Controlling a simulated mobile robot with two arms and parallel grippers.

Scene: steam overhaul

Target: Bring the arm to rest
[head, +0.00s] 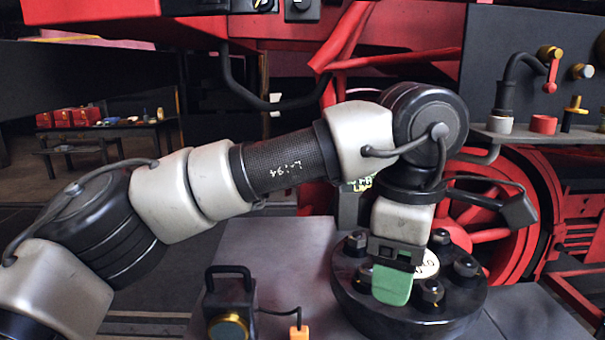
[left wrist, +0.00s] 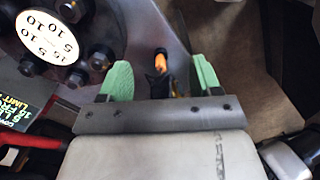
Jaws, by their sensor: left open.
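My left arm reaches in from the left in the head view. Its gripper (head: 393,284) points down beside a round black bolted flange (head: 395,322) with a pale dial on top. In the left wrist view the two green fingers (left wrist: 160,80) stand wide apart with nothing held between them. The flange's dial (left wrist: 46,36) with printed numbers shows at upper left there. In the head view one green finger overlaps the flange's front bolts; I cannot tell whether it touches. My right gripper is in neither view.
A black lamp-like box (head: 229,305) with a handle and an orange-tipped cable (head: 299,332) sits left of the flange on the grey table (head: 270,250). Red wheels (head: 490,215) and a shelf with valves (head: 545,133) stand behind at right. A far bench (head: 95,130) holds red boxes.

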